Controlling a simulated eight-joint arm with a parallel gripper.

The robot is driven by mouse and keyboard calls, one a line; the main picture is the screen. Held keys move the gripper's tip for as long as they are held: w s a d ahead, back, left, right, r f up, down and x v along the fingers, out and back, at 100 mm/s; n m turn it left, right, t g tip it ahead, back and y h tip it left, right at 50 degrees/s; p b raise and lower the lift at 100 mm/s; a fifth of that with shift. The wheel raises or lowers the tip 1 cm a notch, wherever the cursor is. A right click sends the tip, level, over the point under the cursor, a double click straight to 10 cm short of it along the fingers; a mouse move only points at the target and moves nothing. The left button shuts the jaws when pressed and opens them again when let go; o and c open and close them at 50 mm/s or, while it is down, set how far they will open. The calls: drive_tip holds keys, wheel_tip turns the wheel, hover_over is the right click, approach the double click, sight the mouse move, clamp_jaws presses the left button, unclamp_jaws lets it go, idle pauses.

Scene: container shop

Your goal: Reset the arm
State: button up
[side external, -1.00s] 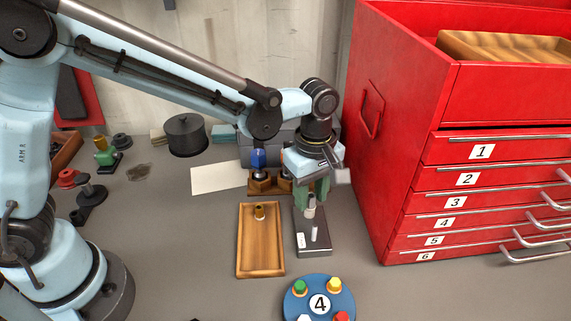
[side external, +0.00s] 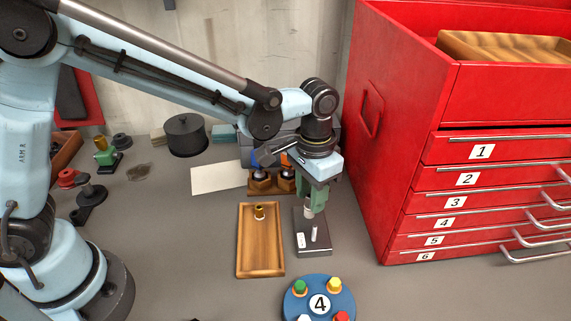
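My gripper (side external: 312,206) points down over the grey metal block (side external: 312,244) on the bench. Its green fingers come down around or just behind the top of a pale upright piece (side external: 309,213) at the back of the block. I cannot tell whether the fingers grip this piece or stand apart from it. A thin pale pin (side external: 314,234) stands nearer the front of the block, clear of the fingers. My arm reaches across from the left, with the wrist above the block.
A wooden tray (side external: 260,272) with a small brass piece (side external: 259,212) lies left of the block. A round blue plate (side external: 320,308) marked 4 holds coloured pegs in front. A red drawer cabinet (side external: 400,130) stands close on the right. A wooden holder (side external: 262,186) sits behind.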

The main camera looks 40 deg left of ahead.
drive_tip(key=m, duration=0.4)
drive_tip(key=shift+m, duration=0.3)
drive_tip(key=m, duration=0.8)
drive_tip(key=shift+m, duration=0.4)
drive_tip(key=m, duration=0.3)
drive_tip(key=shift+m, duration=0.4)
drive_tip(key=shift+n, duration=1.2)
